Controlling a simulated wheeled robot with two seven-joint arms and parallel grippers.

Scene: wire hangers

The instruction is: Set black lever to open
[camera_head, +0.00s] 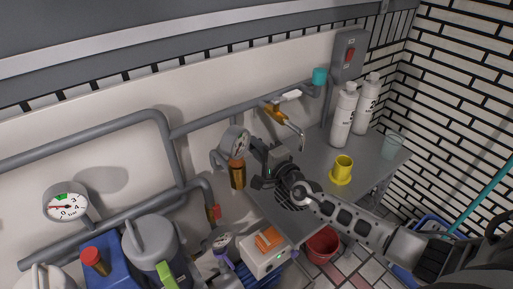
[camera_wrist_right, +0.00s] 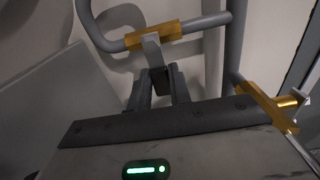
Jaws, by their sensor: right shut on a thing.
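The lever joins a gold valve body (camera_wrist_right: 155,36) on a curved grey pipe. The fingers hide the lever's end. My left gripper is not in view.
An orange tap (camera_head: 275,113) with a white handle is right of the gripper. White bottles (camera_head: 343,118), a yellow cup (camera_head: 342,167) and a clear beaker (camera_head: 392,145) stand on the grey counter (camera_head: 375,165). A white box (camera_head: 262,262) with an orange top is below.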

